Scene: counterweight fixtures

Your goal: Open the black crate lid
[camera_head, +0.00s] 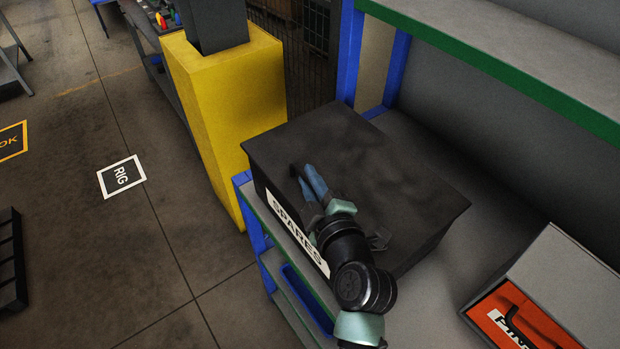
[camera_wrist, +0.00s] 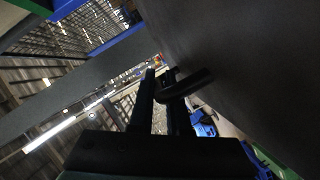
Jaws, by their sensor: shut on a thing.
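The black crate (camera_head: 428,246) stands on a grey shelf, with a white SPARES label (camera_head: 298,232) on its front. Its black lid (camera_head: 350,145) lies over the top and looks shut. My gripper (camera_head: 308,178) reaches over the lid's front edge, near the label. In the wrist view, my gripper (camera_wrist: 163,88) has its two dark fingers around a dark curved handle (camera_wrist: 188,88), which juts from the dark surface at the right. The gripper is shut on this handle. In the head view the handle is mostly hidden by my gripper.
A yellow pillar (camera_head: 237,110) stands close behind the crate at left. A blue and green rack frame (camera_head: 510,80) rises behind and to the right. A grey box with an orange front (camera_head: 520,322) sits at lower right. Open floor lies to the left.

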